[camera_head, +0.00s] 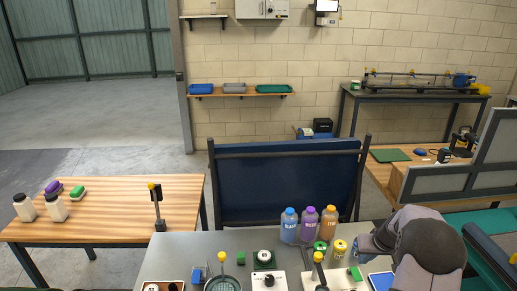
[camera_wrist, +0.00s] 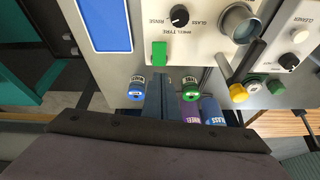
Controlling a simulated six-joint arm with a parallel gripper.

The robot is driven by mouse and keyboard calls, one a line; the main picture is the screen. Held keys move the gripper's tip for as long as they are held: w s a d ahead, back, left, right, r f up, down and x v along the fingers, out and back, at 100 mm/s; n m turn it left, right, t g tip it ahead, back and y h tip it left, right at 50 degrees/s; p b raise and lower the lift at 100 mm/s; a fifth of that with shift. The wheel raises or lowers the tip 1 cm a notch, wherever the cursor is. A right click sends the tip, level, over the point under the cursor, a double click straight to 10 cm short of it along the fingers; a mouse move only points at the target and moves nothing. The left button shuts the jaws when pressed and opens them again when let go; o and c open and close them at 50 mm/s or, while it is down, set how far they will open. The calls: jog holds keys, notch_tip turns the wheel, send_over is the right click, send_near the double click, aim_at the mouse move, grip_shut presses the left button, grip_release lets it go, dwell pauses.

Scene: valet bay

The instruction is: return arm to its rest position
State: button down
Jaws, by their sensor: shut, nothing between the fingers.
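My gripper (camera_head: 366,243) is at the lower right in the head view, at the end of my grey arm, low over the grey worktop (camera_head: 213,242). In the wrist view my gripper (camera_wrist: 161,92) points toward the control panel, with its fingers together and nothing seen between them. A can with a blue lid (camera_wrist: 136,88) is to the left of the fingers and a can with a green lid (camera_wrist: 190,91) to the right. I cannot tell whether the fingers touch anything.
Blue (camera_head: 289,226), purple (camera_head: 309,224) and orange (camera_head: 329,223) bottles stand left of my gripper. A yellow-lidded can (camera_head: 340,249) is close beside it. A panel with a green block (camera_wrist: 159,52) fills the wrist view's top. A wooden table (camera_head: 110,205) stands left.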

jog(key=s+a+f+m+g+y, duration=0.1)
jog(key=s+a+f+m+g, duration=0.15)
jog(key=s, duration=0.45)
jog(key=s+a+f+m+g, duration=0.1)
jog(key=s+a+f, duration=0.1)
jog(key=s+a, duration=0.35)
jog(key=s+a+f+m+g+y, duration=0.1)
jog(key=s+a+f+m+g, duration=0.1)
jog(key=s, duration=0.6)
jog(key=s+a+r+n+g+h, duration=0.15)
jog(key=s+a+r+n, duration=0.35)
jog(key=s+a, duration=0.5)
jog(key=w+a+r+n+t, duration=0.1)
jog(key=a+r+n+t, duration=0.1)
jog(key=a+r, duration=0.2)
notch_tip(320, 180, up, 2)
jog(key=shift+w+r, duration=0.1)
jog(key=shift+w, duration=0.3)
jog(key=shift+h, duration=0.25)
notch_tip(320, 180, down, 19)
jog(key=b, duration=1.8)
jog(key=shift+b, duration=0.4)
